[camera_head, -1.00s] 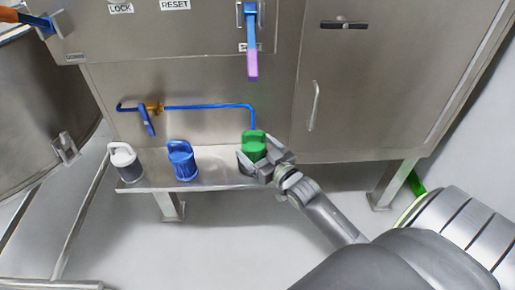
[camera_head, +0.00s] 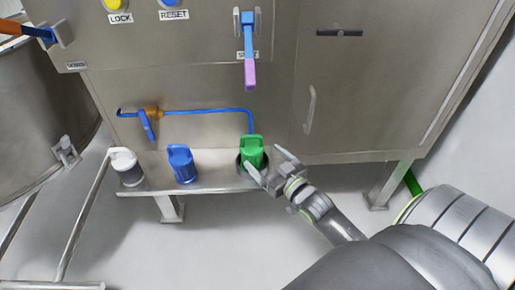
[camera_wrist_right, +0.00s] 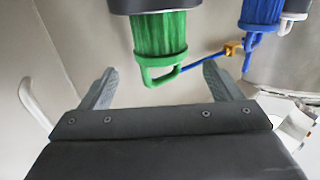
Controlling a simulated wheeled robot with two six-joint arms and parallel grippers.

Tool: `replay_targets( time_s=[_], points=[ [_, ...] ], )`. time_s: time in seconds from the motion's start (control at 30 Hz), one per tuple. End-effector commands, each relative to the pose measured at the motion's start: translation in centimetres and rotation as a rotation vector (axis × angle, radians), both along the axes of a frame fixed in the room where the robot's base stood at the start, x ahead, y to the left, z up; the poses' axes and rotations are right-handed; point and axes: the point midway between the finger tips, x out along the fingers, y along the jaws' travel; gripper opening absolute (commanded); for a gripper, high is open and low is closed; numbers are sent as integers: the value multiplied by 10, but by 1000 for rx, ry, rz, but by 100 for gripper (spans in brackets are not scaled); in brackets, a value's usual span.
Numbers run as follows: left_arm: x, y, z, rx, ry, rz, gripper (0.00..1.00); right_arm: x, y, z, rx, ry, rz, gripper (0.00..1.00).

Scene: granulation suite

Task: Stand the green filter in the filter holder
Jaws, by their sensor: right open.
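The green filter (camera_head: 252,152) stands upright at the right end of the steel shelf, its lower end inside the dark round rim of the filter holder (camera_head: 239,161). In the wrist view the green filter (camera_wrist_right: 160,38) hangs inverted, its handle loop towards the fingers and its far end in a dark collar (camera_wrist_right: 150,5). My right gripper (camera_head: 262,157) is open and empty at the filter's lower right, with its fingers apart. It also shows in the wrist view (camera_wrist_right: 160,70), with a visible gap to the filter's body. My left gripper is out of view.
A blue filter (camera_head: 182,165) and a white-topped filter (camera_head: 126,167) stand on the shelf (camera_head: 213,176) to the left. A blue pipe (camera_head: 205,107) with a valve (camera_head: 148,122) runs behind. A lever (camera_head: 249,60) hangs above. The floor in front is clear.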

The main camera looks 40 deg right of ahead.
Motion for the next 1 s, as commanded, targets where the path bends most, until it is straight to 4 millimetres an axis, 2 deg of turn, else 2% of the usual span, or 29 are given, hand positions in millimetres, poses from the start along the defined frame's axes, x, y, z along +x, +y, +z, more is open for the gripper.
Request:
replay_targets(
  time_s=[0.1, 0.3, 0.57, 0.67, 0.77, 0.87, 1.0],
  points=[
    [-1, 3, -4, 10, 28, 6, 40, -25, -1, 2, 1, 4, -1, 86],
    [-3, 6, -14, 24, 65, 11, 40, -55, -2, 1, 0, 2, 0, 86],
    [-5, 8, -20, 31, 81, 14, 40, -70, -2, -6, 6, 38, -13, 86],
    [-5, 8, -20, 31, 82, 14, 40, -78, 0, -25, 15, 143, -45, 86],
    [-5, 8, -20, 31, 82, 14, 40, -93, 4, -53, 30, 310, -85, 86],
    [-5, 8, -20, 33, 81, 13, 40, -116, 12, -83, 47, 501, -115, 86],
    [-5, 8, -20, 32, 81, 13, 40, -157, 30, -116, 78, 769, -128, 86]
  ],
)
